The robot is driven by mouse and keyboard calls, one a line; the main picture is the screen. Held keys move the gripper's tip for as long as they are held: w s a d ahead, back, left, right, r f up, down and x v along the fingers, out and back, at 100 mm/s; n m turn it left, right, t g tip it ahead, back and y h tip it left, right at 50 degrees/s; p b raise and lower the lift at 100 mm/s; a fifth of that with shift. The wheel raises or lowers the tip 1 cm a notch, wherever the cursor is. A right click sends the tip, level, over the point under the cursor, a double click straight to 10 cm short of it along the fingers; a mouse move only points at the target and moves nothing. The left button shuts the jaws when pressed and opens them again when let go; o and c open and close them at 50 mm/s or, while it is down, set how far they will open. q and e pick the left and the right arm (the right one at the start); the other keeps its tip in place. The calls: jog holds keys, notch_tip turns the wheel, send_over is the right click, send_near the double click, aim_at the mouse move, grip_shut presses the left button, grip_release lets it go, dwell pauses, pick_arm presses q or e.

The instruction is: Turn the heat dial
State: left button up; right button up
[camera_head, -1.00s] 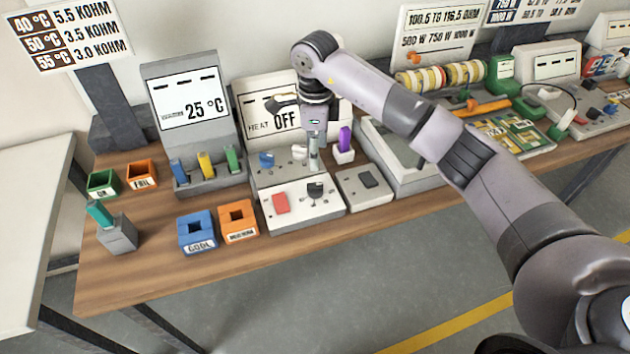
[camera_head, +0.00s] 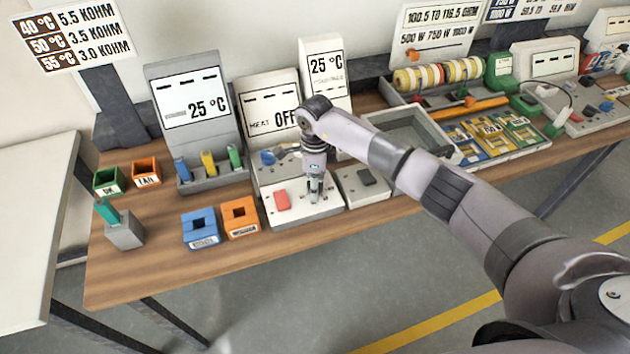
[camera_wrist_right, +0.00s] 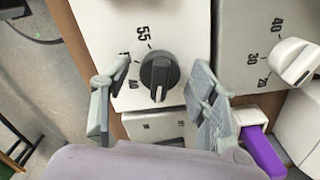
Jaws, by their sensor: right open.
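A black dial (camera_wrist_right: 159,75) with a pale pointer line sits on a white panel (camera_wrist_right: 95,18) marked 55 and 40 in the right wrist view. My right gripper (camera_wrist_right: 158,82) is open, with one finger on each side of the dial and a gap on both sides. In the head view my right gripper (camera_head: 315,194) points down over the white box (camera_head: 300,214) and hides the dial there. The display behind it (camera_head: 272,116) reads HEAT OFF. My left gripper is not in view.
A red switch (camera_head: 282,200) is left of my right gripper on the same box. A white dial (camera_wrist_right: 294,62) marked 20, 30 and 40 and a purple piece (camera_wrist_right: 262,150) are nearby. A grey box with a black switch (camera_head: 366,176) stands close on the right.

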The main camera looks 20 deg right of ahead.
jog(key=c, duration=1.2)
jog(key=shift+o, duration=0.2)
jog(key=shift+m+b, duration=0.65)
jog(key=shift+m, duration=0.25)
jog(key=shift+m+b, duration=0.65)
jog(key=shift+m, duration=0.55)
jog(key=m+b, duration=0.2)
jog(key=m, duration=0.3)
jog(key=shift+m, duration=0.4)
jog(key=o, duration=1.2)
jog(key=shift+c, duration=0.2)
